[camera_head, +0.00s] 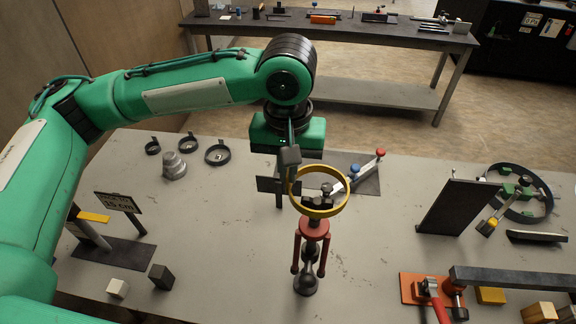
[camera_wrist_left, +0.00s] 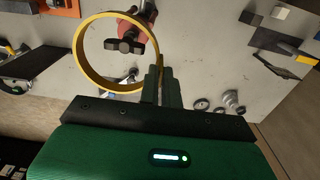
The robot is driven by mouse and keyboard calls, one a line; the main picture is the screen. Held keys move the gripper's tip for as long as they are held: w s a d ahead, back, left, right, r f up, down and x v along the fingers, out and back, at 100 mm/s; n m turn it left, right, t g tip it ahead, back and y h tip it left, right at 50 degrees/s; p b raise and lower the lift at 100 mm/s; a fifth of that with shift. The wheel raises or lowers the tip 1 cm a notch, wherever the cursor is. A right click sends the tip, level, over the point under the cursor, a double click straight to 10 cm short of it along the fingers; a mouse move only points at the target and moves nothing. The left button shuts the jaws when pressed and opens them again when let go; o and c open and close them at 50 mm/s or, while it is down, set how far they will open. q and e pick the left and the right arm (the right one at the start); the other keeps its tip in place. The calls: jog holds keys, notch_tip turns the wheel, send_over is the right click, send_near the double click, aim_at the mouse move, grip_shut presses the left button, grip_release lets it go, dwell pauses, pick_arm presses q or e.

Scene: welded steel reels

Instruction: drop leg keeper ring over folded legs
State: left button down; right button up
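The yellow keeper ring (camera_head: 319,213) is held at its rim by my left gripper (camera_head: 291,170). The ring is roughly level over the stand with folded red legs (camera_head: 314,230), which is upright on the table. The stand's black cross-shaped top shows through the ring opening; I cannot tell whether it reaches into the ring. The red legs hang close to the post, below the ring. In the left wrist view the gripper's fingers (camera_wrist_left: 160,78) close on the ring's edge (camera_wrist_left: 84,68), and the black top (camera_wrist_left: 124,46) shows inside it. My right gripper is not in view.
The grey table (camera_head: 220,235) has free room left of the stand. Black rings (camera_head: 217,154) and a metal stepped piece (camera_head: 174,166) lie at back left. A dark upright panel (camera_head: 455,207) and a reel (camera_head: 541,209) stand right. An orange clamp base (camera_head: 417,289) sits front right.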

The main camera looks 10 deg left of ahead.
aim_at(288, 186)
pick_arm(q)
jog(key=shift+f, duration=1.2)
jog(key=shift+f+b, duration=0.55)
jog(key=shift+f, duration=0.65)
jog(key=c, duration=1.5)
grip_release()
jog(key=shift+c, duration=0.2)
jog(key=shift+r, duration=0.1)
notch_tip(288, 186, up, 3)
jog(key=p, duration=0.3)
jog(key=shift+s, duration=0.1)
jog(key=shift+r+p, duration=0.6)
jog(key=shift+r, duration=1.8)
